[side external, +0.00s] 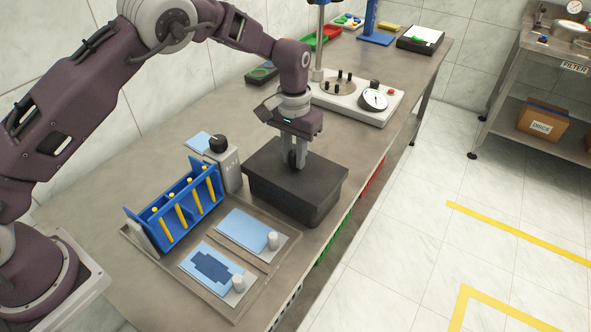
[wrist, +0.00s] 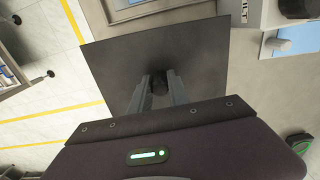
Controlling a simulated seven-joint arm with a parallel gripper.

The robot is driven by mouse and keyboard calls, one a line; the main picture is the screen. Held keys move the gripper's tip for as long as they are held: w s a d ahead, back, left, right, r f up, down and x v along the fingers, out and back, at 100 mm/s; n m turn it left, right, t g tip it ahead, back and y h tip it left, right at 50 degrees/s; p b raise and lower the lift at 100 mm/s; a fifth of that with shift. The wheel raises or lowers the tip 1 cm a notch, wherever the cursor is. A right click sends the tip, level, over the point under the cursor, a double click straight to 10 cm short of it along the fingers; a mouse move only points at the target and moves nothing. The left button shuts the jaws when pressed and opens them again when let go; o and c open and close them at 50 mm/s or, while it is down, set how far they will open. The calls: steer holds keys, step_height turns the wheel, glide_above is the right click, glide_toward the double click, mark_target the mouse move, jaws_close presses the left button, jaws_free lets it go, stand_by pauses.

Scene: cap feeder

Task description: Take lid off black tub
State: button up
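The black tub (side external: 292,204) stands on the bench near its right edge. Its flat, dark lid (side external: 320,177) sits on top and also fills the middle of the wrist view (wrist: 205,55). A small black knob (wrist: 158,84) rises from the middle of the lid. My gripper (side external: 297,160) points down over the lid, with one finger on each side of the knob; it also shows in the wrist view (wrist: 158,80). Whether the fingers press on the knob or stand slightly apart from it, I cannot tell.
A blue rack (side external: 180,208) with yellow sticks stands left of the tub. A grey box with a black dial (side external: 226,165) is close beside the tub. A tray (side external: 215,300) with blue pads lies in front. A white gauge base (side external: 355,100) stands behind.

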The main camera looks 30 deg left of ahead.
mark_target(294, 152)
steer(key=shift+r, duration=3.55)
jaws_close()
